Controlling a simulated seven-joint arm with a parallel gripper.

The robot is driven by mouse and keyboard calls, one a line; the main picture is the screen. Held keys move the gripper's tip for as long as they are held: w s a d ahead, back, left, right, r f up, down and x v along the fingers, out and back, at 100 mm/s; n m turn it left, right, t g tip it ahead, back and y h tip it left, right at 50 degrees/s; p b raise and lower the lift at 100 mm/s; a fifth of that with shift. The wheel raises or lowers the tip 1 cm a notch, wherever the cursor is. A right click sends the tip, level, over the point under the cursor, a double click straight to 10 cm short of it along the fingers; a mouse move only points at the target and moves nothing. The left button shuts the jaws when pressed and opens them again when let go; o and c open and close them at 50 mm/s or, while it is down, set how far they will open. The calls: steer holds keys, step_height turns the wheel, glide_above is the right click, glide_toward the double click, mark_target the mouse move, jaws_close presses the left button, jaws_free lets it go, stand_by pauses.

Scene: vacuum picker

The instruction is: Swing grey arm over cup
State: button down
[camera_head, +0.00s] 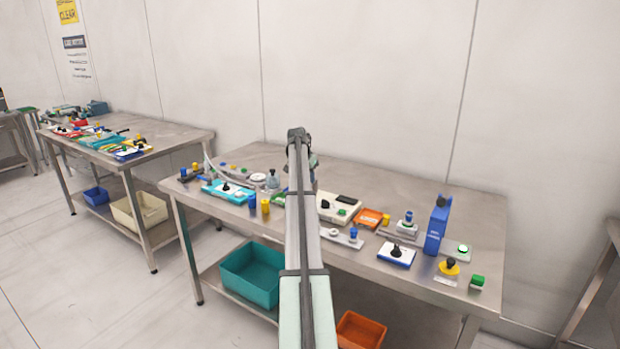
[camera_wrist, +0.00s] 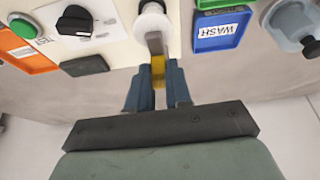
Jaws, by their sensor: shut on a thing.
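In the wrist view, my gripper (camera_wrist: 158,84) has its blue fingers shut on the yellow end of a short grey arm (camera_wrist: 154,42). The grey arm reaches back to a round white post (camera_wrist: 153,22), which looks like its pivot. A grey-blue cup-like piece (camera_wrist: 290,22), probably the cup, stands at the upper right, apart from the grey arm. What looks like the same piece shows in the head view (camera_head: 272,182), left of my arm. My gripper and the grey arm are hidden behind my own arm in the head view.
A blue WASH panel (camera_wrist: 219,32) lies between the post and the cup-like piece. A white panel with a black knob (camera_wrist: 75,20) and green button (camera_wrist: 22,27) is left of the post. The steel table (camera_head: 420,182) is crowded at the front and clearer at the back.

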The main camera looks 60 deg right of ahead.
steer(key=shift+w, duration=0.1)
stand_by(0.4)
steer(key=c, duration=1)
jaws_free()
steer(key=shift+c, duration=0.2)
steer(key=v, duration=1.4)
